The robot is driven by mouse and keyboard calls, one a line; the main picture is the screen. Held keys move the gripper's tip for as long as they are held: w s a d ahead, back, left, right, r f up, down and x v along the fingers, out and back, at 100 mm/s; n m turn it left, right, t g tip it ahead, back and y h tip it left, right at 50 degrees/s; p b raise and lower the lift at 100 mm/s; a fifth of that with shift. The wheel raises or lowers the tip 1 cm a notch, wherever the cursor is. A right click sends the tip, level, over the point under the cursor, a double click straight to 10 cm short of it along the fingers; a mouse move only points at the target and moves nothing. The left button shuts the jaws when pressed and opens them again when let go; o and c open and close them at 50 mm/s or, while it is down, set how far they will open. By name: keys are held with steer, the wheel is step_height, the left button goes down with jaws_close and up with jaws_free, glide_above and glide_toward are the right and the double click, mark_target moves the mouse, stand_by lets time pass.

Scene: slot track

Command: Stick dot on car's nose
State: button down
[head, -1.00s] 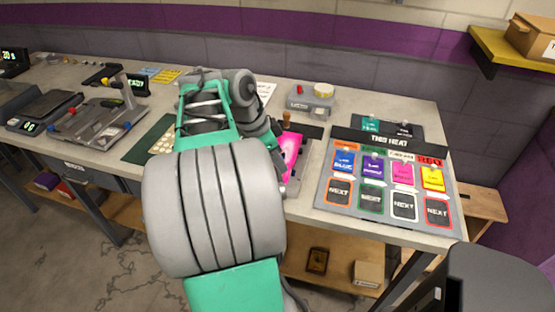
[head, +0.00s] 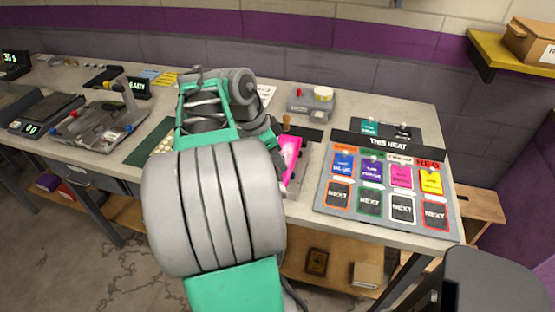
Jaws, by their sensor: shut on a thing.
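A pink car (head: 290,152) shows in part at the right side of my gripper, in a grey holder on the bench. Its nose is hard to make out. My gripper (head: 262,128) is over the bench, mostly hidden behind my arm's green and grey links, beside the pink car. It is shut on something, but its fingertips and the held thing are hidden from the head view. A dark green mat (head: 150,143) with pale round dots (head: 163,146) lies just left of my gripper, partly covered by my arm.
A "THIS HEAT" board (head: 388,188) with coloured cards stands at the bench's right. A scale (head: 45,115) and a grey fixture (head: 101,127) are at the left.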

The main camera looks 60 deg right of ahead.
steer(key=shift+r+p, duration=1.8)
steer(key=shift+r, duration=0.75)
